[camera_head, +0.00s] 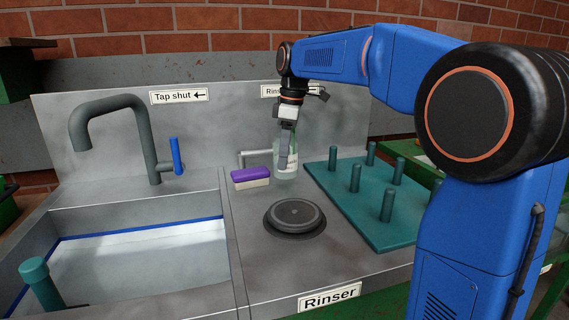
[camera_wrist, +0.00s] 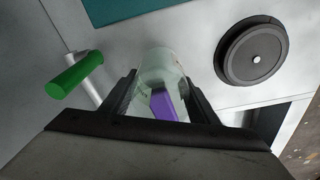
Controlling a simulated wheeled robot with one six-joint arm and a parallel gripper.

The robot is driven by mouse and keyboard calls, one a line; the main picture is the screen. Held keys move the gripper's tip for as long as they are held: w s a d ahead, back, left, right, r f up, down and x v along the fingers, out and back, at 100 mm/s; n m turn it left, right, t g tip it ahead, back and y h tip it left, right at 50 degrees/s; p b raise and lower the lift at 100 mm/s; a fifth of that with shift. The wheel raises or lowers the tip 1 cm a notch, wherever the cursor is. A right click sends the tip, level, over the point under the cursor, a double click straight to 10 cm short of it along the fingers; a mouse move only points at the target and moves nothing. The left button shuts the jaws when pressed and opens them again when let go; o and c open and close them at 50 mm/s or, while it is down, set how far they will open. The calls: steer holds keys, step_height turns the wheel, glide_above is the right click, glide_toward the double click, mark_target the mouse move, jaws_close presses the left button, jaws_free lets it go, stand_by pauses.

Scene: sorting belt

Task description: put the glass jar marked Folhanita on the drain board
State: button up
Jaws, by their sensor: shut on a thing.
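My gripper (camera_head: 286,150) is shut on a clear glass jar (camera_head: 287,168) with a partly visible label. The jar stands upright behind the round rinser, close to the counter, left of the drain board. I cannot tell whether its base touches the counter. In the wrist view the jar (camera_wrist: 160,72) sits between the two fingers of my gripper (camera_wrist: 163,98), and a purple shape shows through the glass. The label is too small to read. The drain board (camera_head: 330,196) is a teal board with several upright pegs, and no jar stands on it.
A purple and cream sponge (camera_head: 250,178) lies just left of the jar. The round black rinser (camera_head: 295,216) is in front. A green-handled lever (camera_wrist: 75,75) shows in the wrist view. The sink (camera_head: 130,262) with its grey tap (camera_head: 140,125) is at the left.

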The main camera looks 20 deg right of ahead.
steer(key=shift+f, duration=1.35)
steer(key=shift+f, duration=0.15)
steer(key=o, duration=1.2)
step_height(320, 180, up, 12)
steer(key=d, duration=0.1)
steer(key=shift+s+d, duration=0.15)
steer(key=shift+s, duration=0.15)
steer(key=shift+s, duration=0.1)
